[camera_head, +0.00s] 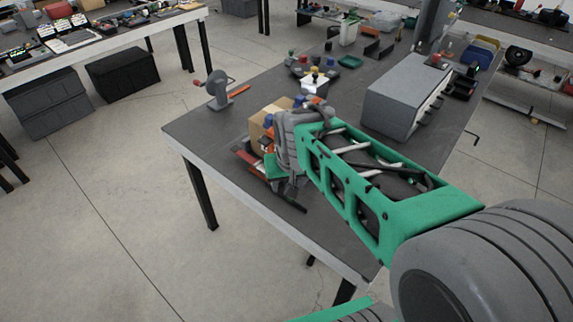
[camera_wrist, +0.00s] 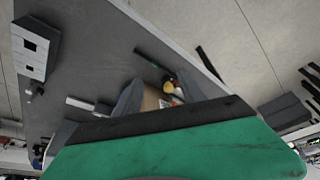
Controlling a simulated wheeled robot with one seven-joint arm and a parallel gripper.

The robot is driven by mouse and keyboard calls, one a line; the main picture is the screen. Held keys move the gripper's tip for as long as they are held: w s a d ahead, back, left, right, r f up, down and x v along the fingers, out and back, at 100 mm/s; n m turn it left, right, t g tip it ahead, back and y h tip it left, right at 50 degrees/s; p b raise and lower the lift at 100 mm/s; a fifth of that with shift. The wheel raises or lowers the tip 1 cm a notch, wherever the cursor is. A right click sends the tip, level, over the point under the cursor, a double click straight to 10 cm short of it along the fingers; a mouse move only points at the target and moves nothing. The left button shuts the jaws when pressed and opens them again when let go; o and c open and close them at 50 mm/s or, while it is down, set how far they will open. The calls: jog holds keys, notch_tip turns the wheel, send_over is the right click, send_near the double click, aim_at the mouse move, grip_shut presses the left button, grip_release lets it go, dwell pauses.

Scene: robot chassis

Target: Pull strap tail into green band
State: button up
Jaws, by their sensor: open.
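In the head view my gripper is at the end of my green arm, over the near left part of the work table (camera_head: 195,130). It hides much of what lies there. In the wrist view my gripper (camera_wrist: 160,90) is open, its two grey fingers apart. A tan box (camera_wrist: 152,98) shows between and beyond them with small white, yellow and red parts. The box (camera_head: 258,128) also shows behind my gripper in the head view. A dark strip (camera_wrist: 152,60) lies near the fingers. I cannot tell a strap tail or a green band apart here.
A grey crank device (camera_head: 220,90) with a red handle stands at the table's left corner. A large grey cabinet (camera_head: 400,100) stands to the right, with small parts and a green tray (camera_head: 349,62) behind. The table's front left edge is clear.

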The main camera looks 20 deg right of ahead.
jog(key=shift+m+t, duration=0.4)
jog(key=shift+m, duration=0.2)
jog(key=w+f, duration=0.4)
jog(key=w, duration=0.1)
jog(key=w+f+p, duration=0.1)
jog(key=w+f, duration=0.2)
jog(key=w, duration=0.2)
jog(key=w+f, duration=0.4)
jog(key=w, duration=0.1)
jog(key=shift+d+f, duration=0.35)
jog(key=shift+s, duration=0.1)
jog(key=shift+c, duration=0.3)
grip_shut()
